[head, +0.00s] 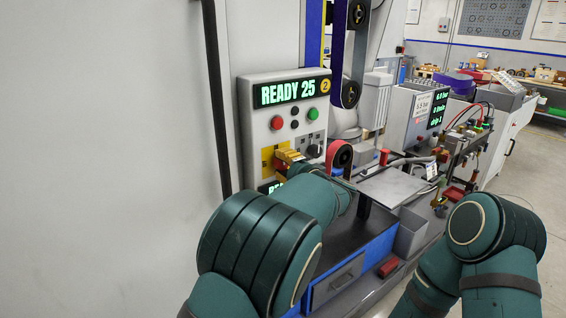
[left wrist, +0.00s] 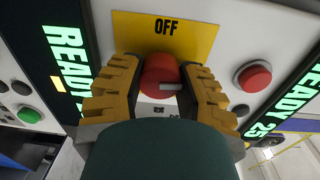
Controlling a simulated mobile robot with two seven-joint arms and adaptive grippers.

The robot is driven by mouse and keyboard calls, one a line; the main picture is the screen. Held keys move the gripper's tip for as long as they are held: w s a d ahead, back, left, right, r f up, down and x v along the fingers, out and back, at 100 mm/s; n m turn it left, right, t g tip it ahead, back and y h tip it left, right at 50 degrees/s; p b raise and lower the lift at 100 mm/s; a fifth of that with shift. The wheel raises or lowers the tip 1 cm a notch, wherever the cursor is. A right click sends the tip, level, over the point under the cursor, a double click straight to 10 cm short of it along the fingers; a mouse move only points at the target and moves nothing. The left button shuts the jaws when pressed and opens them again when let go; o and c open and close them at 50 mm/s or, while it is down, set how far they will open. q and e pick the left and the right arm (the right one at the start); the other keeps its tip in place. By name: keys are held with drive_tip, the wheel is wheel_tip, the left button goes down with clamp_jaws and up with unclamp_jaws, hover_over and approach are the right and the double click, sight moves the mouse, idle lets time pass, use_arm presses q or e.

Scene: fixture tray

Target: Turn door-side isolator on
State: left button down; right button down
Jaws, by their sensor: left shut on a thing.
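The isolator is a red round knob (left wrist: 160,75) on a yellow plate (left wrist: 205,35) marked OFF at the top in the left wrist view. A short pale mark on the knob points to the right there, not up at OFF. My left gripper (left wrist: 163,92) has its yellow ridged fingers on both sides of the knob, shut on it. In the head view, the left gripper (head: 288,157) reaches the yellow plate (head: 268,158) at the lower left of the grey panel (head: 258,105), hiding most of the knob. My right gripper is out of view.
The panel's display (head: 290,92) reads READY 25, beside a yellow 2. Below are a red button (head: 277,123), a green button (head: 313,114) and a black rotary knob (head: 314,150). A red-rimmed roller (head: 342,155) and flat metal plate (head: 393,186) stand close to the right.

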use_arm(q)
drive_tip(key=shift+r+m, duration=0.1)
drive_tip(key=shift+m, duration=0.5)
drive_tip(key=c, duration=0.5)
unclamp_jaws()
drive_tip(key=shift+a, duration=0.1)
drive_tip(key=v, duration=1.2)
